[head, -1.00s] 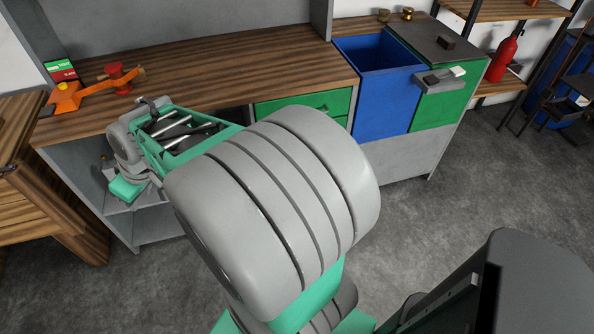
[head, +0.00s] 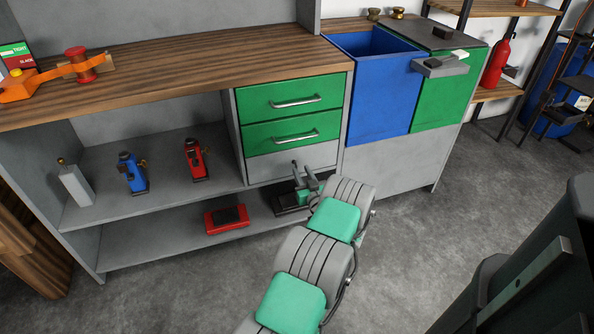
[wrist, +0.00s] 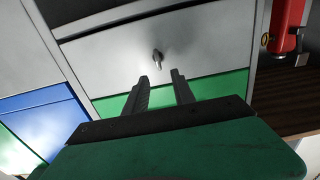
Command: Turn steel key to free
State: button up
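The steel key (wrist: 157,58) is a small grey piece sticking out of the plain grey drawer front (wrist: 190,42) in the wrist view. In the head view this grey drawer (head: 270,167) is the lowest of three, and I cannot clearly tell the key from my fingers there. My gripper (wrist: 160,78) is open, with its two fingers apart. The key shows in the gap just beyond the fingertips, with nothing between the fingers. In the head view my gripper (head: 304,173) is in front of the grey drawer's lower right part.
Two green drawers (head: 268,100) with bar handles sit above. A blue bin (head: 375,95) stands right. Left, the shelf bears a blue device (head: 132,174), a red device (head: 195,160) and a grey bottle (head: 75,185). A red box (head: 227,219) lies below. Floor in front is clear.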

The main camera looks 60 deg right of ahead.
aim_at(297, 164)
jog(key=x, duration=0.5)
jog(key=shift+w+d+b, duration=0.15)
jog(key=shift+b, duration=0.25)
grip_shut()
